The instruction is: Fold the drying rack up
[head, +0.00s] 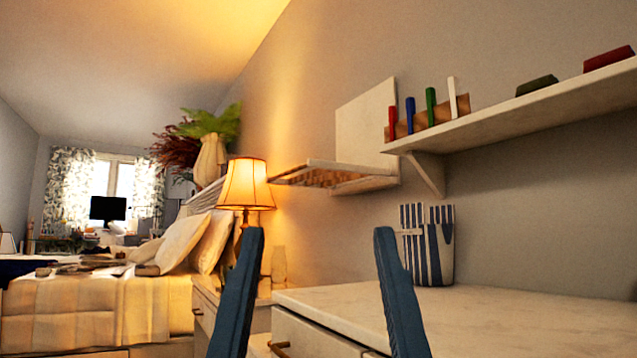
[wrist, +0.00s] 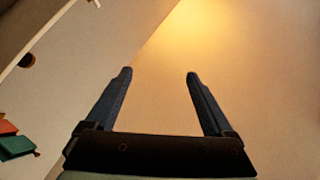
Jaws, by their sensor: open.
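The drying rack (head: 368,125) appears to be the pale wall-mounted unit in the head view. It has an upright panel against the wall and a low frame with slats sticking out from its bottom toward the left. My gripper (head: 317,235) is open and empty. Its two blue fingers point up in the head view, below the rack in the picture. Its distance from the rack cannot be judged. In the wrist view, the open fingers (wrist: 160,74) have nothing between them but a plain surface. I cannot make out the rack for sure there.
A wall shelf (head: 520,118) with several coloured items is right of the rack. A striped holder (head: 430,245) stands on the white dresser (head: 500,320) below. A lit lamp (head: 245,185), a plant vase (head: 210,160) and a bed (head: 90,310) are to the left.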

